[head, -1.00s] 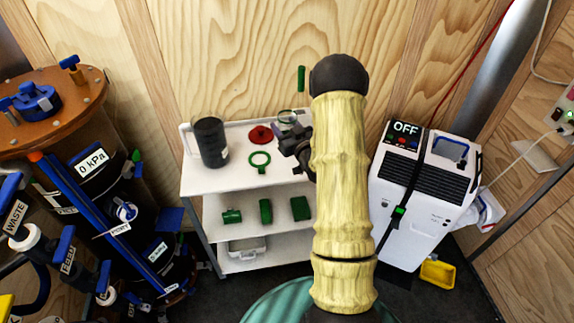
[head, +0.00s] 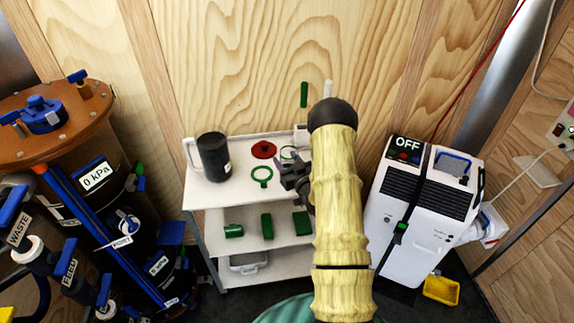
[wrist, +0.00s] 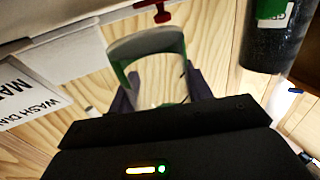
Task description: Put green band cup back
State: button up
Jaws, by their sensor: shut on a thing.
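A clear cup (wrist: 158,78) with a green band shows in the wrist view, between the fingers of my gripper (wrist: 162,98). My gripper is shut on it, and the far side of the cup is partly hidden by the gripper body. In the head view my gripper (head: 288,178) is over the right part of the white cart's top shelf (head: 220,193). The cup's rim (head: 288,152) shows just behind it, partly hidden by my arm. I cannot tell whether the cup touches the shelf.
Several green parts (head: 267,226) lie on the shelf below. A white machine marked OFF (head: 408,210) stands at right, blue-valved tanks (head: 95,190) at left.

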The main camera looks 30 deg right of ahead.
jog(key=shift+d+f, duration=0.1)
jog(key=shift+f, duration=1)
jog(key=shift+f, duration=0.15)
jog(key=o, duration=1.1)
jog(key=s, duration=0.6)
jog(key=s+b, duration=0.1)
jog(key=s, duration=0.5)
jog(key=shift+d+r+b, duration=0.2)
jog(key=shift+b, duration=0.1)
